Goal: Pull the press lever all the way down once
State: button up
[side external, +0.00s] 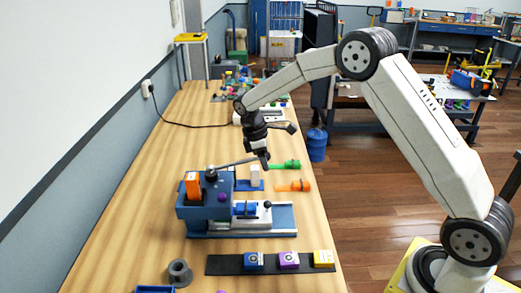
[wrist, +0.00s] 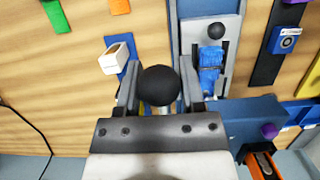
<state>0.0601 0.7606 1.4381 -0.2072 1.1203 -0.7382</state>
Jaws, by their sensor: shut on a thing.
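The press (side external: 203,205) is a blue block with an orange piece in its top, on a blue base on the wooden bench. Its lever (side external: 234,163) is a thin grey rod that runs from a pivot on the block, slanting slightly up to the right. My gripper (side external: 263,160) is at the lever's far end. In the wrist view my gripper (wrist: 160,90) is shut on the lever's round black knob (wrist: 158,84), one finger on each side. The fingers hide the knob in the side view.
A white block on a blue base (side external: 255,175) stands just behind the press. Green (side external: 285,165) and orange (side external: 292,186) pieces lie near the bench's right edge. A dark strip with blue, purple and yellow boxes (side external: 270,262) lies in front. A grey spool (side external: 179,272) stands front left.

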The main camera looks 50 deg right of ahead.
jog(key=shift+v, duration=1.65)
jog(key=shift+w+a, duration=0.1)
jog(key=shift+w, duration=0.05)
jog(key=o, duration=0.8)
jog(key=shift+f, duration=0.1)
jog(key=shift+o, duration=0.2)
jog(key=shift+v, duration=3.5)
